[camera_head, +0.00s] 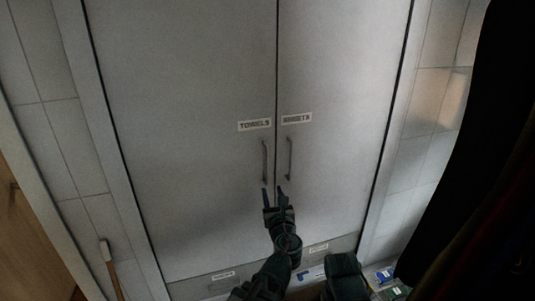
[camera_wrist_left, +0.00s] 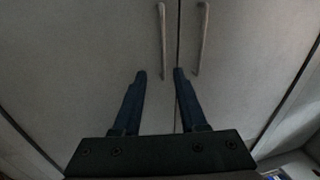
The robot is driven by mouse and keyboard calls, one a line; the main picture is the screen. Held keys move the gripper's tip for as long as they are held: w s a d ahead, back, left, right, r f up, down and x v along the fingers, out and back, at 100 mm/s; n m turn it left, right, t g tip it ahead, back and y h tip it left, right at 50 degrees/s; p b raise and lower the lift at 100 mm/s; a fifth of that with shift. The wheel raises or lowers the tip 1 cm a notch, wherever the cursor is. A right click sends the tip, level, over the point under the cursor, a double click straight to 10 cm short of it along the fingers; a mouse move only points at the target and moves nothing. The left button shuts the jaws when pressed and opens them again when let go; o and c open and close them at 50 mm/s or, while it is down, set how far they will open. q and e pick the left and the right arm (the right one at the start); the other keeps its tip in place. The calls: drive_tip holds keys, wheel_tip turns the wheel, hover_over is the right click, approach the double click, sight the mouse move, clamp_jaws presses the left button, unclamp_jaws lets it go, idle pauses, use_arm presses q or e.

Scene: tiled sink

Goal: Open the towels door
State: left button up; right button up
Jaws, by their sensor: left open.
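The towels door (camera_head: 190,110) is the left leaf of a tall pale cabinet and appears closed, flush with its neighbour. Its label "TOWELS" (camera_head: 255,125) sits above a slim vertical bar handle (camera_head: 264,160) near the centre seam. My left gripper (camera_head: 274,188) is open, with its fingers just below the handle in the head view. In the left wrist view, the gripper (camera_wrist_left: 160,73) has its two fingertips spread either side of the towels handle's lower end (camera_wrist_left: 163,45). I cannot tell whether they touch it. My right gripper is not in view.
The right cabinet door (camera_head: 340,90) has a blurred label and its own handle (camera_head: 289,158) close by. Labelled drawers (camera_head: 224,275) lie below. Tiled walls flank the cabinet. A wooden stick (camera_head: 110,265) stands at left, and small items (camera_head: 388,280) lie at lower right.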

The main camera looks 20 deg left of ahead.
sight(267, 165)
use_arm(q)
drive_tip(key=shift+m, duration=0.4)
drive_tip(key=x, duration=0.9)
drive_tip(key=r+x, duration=0.1)
drive_tip(key=x, duration=0.3)
drive_tip(key=shift+w+d, duration=0.1)
drive_tip(key=shift+w, duration=0.4)
clamp_jaws()
idle(0.6)
